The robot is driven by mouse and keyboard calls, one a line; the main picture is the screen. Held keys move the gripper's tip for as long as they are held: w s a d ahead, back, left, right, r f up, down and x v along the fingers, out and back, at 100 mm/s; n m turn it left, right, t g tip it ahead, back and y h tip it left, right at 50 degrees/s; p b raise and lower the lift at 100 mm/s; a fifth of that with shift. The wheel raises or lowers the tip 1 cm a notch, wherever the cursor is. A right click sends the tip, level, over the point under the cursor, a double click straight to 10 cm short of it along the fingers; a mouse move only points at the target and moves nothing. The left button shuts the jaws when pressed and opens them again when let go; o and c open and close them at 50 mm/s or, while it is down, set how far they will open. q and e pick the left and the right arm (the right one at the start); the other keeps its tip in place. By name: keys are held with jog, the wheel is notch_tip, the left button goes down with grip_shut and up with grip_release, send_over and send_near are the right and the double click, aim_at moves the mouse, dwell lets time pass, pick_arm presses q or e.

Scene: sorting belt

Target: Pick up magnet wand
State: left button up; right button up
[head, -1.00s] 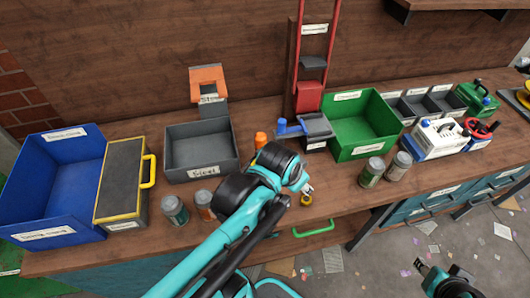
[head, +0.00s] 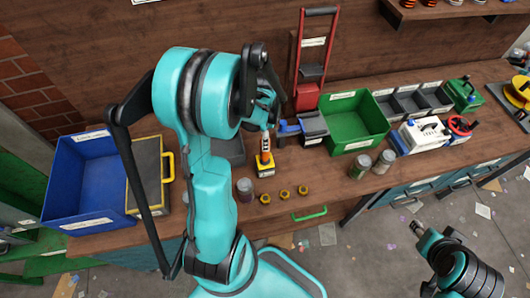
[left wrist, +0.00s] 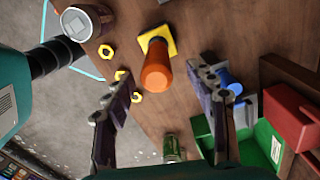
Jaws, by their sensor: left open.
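An orange upright piece on a yellow-edged square base, which looks like the magnet wand (head: 265,159), stands on the bench in the head view, partly covered by my arm. In the left wrist view its orange top (left wrist: 157,76) points toward the camera, between the fingers. My left gripper (head: 264,135) is above it with the fingers apart, holding nothing; in the left wrist view the open left gripper (left wrist: 158,72) has one finger on each side. I cannot tell whether they touch it. My right gripper (head: 416,228) is low at the right, away from the bench; its jaws are unclear.
Three yellow nuts (head: 284,193) lie near the bench's front edge. A lidded jar (head: 245,189) stands left of them and two jars (head: 358,167) to the right. A blue-handled grey holder (head: 312,128) and green bin (head: 343,138) stand close right. A blue bin (head: 75,185) is far left.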

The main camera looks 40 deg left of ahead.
aim_at(265, 153)
pick_arm(q)
notch_tip(265, 153, down, 6)
jog(key=shift+s+f+b, duration=0.15)
jog(key=shift+b, duration=0.5)
grip_shut()
